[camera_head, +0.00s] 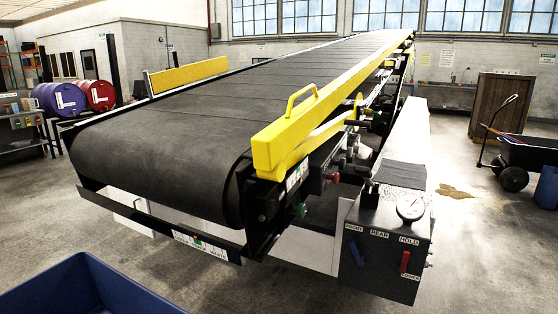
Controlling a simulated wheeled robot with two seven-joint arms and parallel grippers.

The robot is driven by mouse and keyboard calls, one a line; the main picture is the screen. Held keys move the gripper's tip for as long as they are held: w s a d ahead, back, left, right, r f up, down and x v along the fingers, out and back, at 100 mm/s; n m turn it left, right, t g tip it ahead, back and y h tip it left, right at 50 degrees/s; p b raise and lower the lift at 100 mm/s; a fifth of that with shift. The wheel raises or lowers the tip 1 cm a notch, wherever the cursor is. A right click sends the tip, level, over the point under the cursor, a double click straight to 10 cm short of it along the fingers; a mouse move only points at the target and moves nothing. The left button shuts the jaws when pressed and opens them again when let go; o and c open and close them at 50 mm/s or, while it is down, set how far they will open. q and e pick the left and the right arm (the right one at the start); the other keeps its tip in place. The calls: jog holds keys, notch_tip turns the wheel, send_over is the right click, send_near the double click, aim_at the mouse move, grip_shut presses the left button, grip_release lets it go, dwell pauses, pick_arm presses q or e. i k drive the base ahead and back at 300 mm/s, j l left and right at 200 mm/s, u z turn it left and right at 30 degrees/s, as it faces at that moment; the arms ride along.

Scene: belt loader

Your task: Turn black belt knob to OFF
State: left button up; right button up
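The belt loader's wide black belt (170,135) slopes up and away to the right. At its near right corner, under the yellow side rail (283,145), is a dark panel with a green knob (299,210), a red knob (332,178) and a small white label. Several small dark parts sit around there. I cannot tell which of them is the black belt knob, nor read its setting. Neither of my grippers is in view.
A dark control box (385,245) has a gauge (410,207), a blue handle (356,252) and a red lever (405,262). A blue bin (85,285) fills the lower left corner. Open floor lies in front. A black cart (525,155) stands at right.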

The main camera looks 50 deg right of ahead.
aim_at(341, 164)
jog(key=k+l+u, duration=0.1)
jog(key=l+u, duration=0.2)
jog(key=l, duration=0.15)
jog(key=k+l+u, duration=0.15)
jog(key=l+u, duration=0.15)
jog(key=l, duration=0.2)
jog(key=k+l+u, duration=0.45)
jog(key=l+u, duration=0.2)
jog(key=l, duration=0.15)
jog(key=k+l+u, duration=0.3)
